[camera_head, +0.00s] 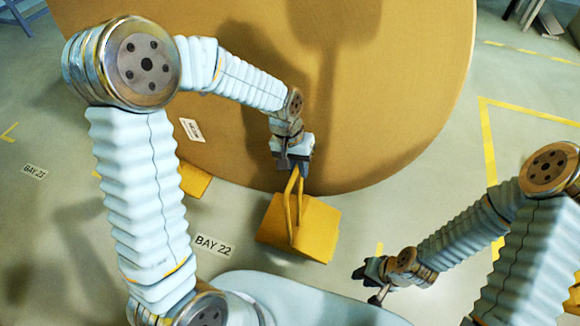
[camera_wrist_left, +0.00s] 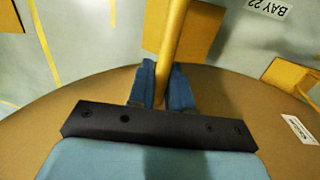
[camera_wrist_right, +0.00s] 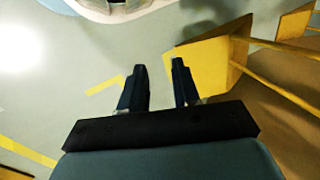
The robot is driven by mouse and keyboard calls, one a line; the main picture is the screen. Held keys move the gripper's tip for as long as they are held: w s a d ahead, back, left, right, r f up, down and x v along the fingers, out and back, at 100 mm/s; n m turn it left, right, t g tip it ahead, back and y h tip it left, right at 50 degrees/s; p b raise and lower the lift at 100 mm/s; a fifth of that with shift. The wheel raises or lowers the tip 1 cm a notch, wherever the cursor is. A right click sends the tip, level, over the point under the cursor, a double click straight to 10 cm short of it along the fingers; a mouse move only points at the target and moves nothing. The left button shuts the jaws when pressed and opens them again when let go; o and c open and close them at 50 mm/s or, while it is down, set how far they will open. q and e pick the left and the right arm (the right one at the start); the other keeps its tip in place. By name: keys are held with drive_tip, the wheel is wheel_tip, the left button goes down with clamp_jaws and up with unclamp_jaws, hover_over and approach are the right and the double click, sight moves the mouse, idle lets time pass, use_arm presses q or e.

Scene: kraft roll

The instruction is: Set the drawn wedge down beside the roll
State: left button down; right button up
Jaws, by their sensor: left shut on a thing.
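The drawn wedge (camera_head: 318,228) is a yellow block with a long yellow handle, near the front edge of the big brown kraft roll (camera_head: 420,60). My left gripper (camera_head: 294,168) is shut on the upper end of its handle, over the roll's edge. In the left wrist view the handle (camera_wrist_left: 174,40) runs between the two blue fingers. The wedge body appears just clear of the roll's edge; I cannot tell whether it touches the floor. The wedge also shows in the right wrist view (camera_wrist_right: 212,62). My right gripper (camera_head: 368,274) is open and empty, to the right of the wedge.
A second yellow wedge (camera_head: 195,180) sits at the roll's edge to the left, partly hidden by my left arm. A BAY 22 floor label (camera_head: 213,245) lies between the wedges. Yellow floor lines (camera_head: 488,150) run at the right. Floor right of the drawn wedge looks clear.

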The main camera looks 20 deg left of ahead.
use_arm(q)
drive_tip(key=shift+w+a+f, duration=0.1)
drive_tip(key=shift+a+f, duration=0.05)
drive_tip(key=shift+a, duration=0.05)
wheel_tip(320, 180, down, 8)
drive_tip(key=b, duration=0.6)
drive_tip(key=shift+f+b, duration=0.25)
drive_tip(key=shift+b, duration=0.05)
drive_tip(key=shift+f+b, duration=0.4)
drive_tip(key=shift+f, duration=0.1)
idle(0.9)
drive_tip(key=c, duration=1.1)
unclamp_jaws()
drive_tip(key=shift+o, duration=0.7)
